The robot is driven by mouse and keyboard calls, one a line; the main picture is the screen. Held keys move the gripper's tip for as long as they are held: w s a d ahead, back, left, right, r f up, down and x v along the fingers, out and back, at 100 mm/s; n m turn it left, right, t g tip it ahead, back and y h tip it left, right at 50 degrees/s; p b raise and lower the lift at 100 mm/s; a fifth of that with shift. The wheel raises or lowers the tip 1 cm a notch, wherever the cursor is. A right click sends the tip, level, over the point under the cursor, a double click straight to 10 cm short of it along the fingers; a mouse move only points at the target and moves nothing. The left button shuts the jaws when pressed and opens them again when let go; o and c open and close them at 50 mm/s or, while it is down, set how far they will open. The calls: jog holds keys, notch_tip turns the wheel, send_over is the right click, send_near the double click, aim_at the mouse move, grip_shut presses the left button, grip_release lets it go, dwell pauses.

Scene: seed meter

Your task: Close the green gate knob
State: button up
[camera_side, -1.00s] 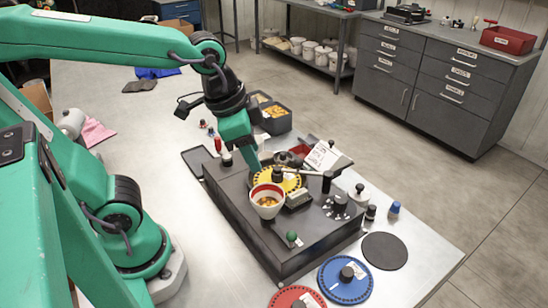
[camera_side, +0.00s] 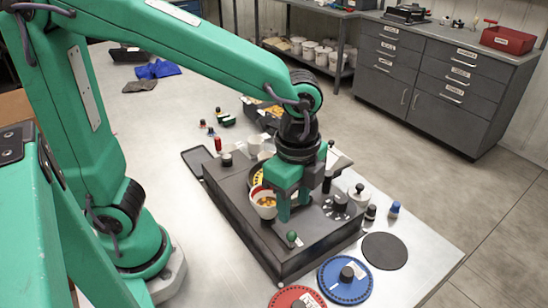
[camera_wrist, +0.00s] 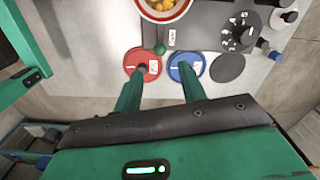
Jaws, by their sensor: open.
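The green gate knob (camera_side: 291,237) is a small round ball on the near end of the dark seed meter box (camera_side: 285,255), beside a small white label. In the wrist view the green knob (camera_wrist: 160,48) shows just beyond the fingertips, roughly centred between them. My gripper (camera_side: 293,205) points down over the box, behind the knob and to the right of the red-rimmed seed cup (camera_side: 264,207). Its fingers are apart with nothing between them in the wrist view (camera_wrist: 162,72). I cannot tell the exact gap in height between fingertips and knob.
A blue disc (camera_side: 344,281), a red disc (camera_side: 297,299) and a black disc (camera_side: 384,251) lie on the table near the box. A black dial (camera_side: 340,203) stands on the box to the right. Small bottles and weights stand past its right edge. The table's left front is clear.

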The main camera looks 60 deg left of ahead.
aim_at(292, 233)
jog(key=shift+f, duration=3.85)
jog(key=shift+c, duration=0.2)
